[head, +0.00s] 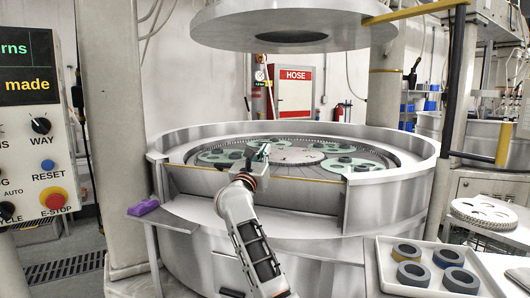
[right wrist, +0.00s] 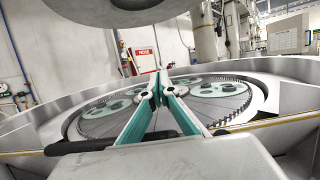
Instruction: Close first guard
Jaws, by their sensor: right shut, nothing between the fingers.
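The lapping machine has a round silver guard wall (head: 390,182) around its plate. The front guard panel (head: 300,190) leans outward at the front opening, with a thin brown top edge; my right arm covers part of it. In the right wrist view, a dark bar (right wrist: 80,146) lies by the front rim, left of my gripper. My right gripper (head: 264,149) is above the panel's top edge, with its teal fingers toward the plate. Its fingertips (right wrist: 160,86) are together and hold nothing. Whether the gripper touches the panel cannot be told. My left gripper is not in view.
Green carriers (head: 360,166) with grey rings lie on the plate. A large upper disc (head: 290,30) hangs above. A purple block (head: 143,208) sits on the left ledge. A white tray (head: 410,288) of rings stands at right, and a control panel (head: 38,130) at left.

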